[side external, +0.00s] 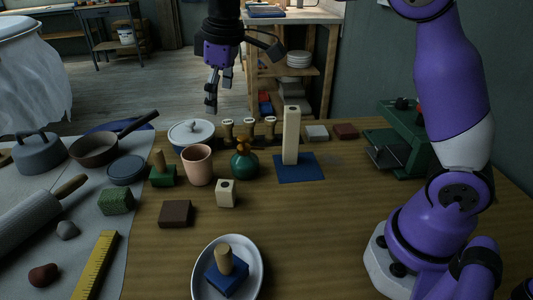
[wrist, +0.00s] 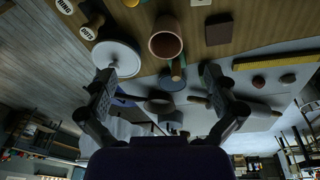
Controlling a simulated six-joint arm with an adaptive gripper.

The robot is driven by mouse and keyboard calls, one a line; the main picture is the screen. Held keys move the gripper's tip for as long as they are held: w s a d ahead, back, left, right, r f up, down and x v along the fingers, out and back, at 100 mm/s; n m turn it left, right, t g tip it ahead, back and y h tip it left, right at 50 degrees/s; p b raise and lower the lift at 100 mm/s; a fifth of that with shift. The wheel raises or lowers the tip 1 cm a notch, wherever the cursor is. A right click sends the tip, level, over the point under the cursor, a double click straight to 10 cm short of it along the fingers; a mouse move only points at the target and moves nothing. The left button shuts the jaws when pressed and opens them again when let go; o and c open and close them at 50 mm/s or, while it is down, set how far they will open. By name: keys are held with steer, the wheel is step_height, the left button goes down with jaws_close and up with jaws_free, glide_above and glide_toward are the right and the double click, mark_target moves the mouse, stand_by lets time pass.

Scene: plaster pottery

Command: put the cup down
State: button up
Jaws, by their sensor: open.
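The pinkish clay cup (side external: 198,168) stands upright on the wooden table, left of the green vase. Its open mouth faces the camera in the wrist view, where the cup (wrist: 166,37) looks empty. My gripper (side external: 213,98) hangs above the table's back edge, over and behind the cup, clear of it. In the wrist view my gripper (wrist: 158,76) has its two fingers spread wide with nothing held between them. The cup shows beyond the gap between the fingertips and touches neither finger.
Close around the cup are a white lidded pot (side external: 191,132), a green block with a peg (side external: 162,174) and a green vase (side external: 244,162). A tall pale post (side external: 290,135) rises from a blue mat (side external: 311,174). Bare table lies at the front right.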

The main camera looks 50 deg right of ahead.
steer(key=s+d+f+m+t, duration=0.1)
steer(key=s+m, duration=0.2)
steer(key=s, duration=0.6)
steer(key=s+d+f+m+t, duration=0.1)
steer(key=s+d+m+t, duration=0.1)
steer(key=s, duration=0.7)
steer(key=shift+s+f+m, duration=0.15)
steer(key=shift+s+m, duration=0.25)
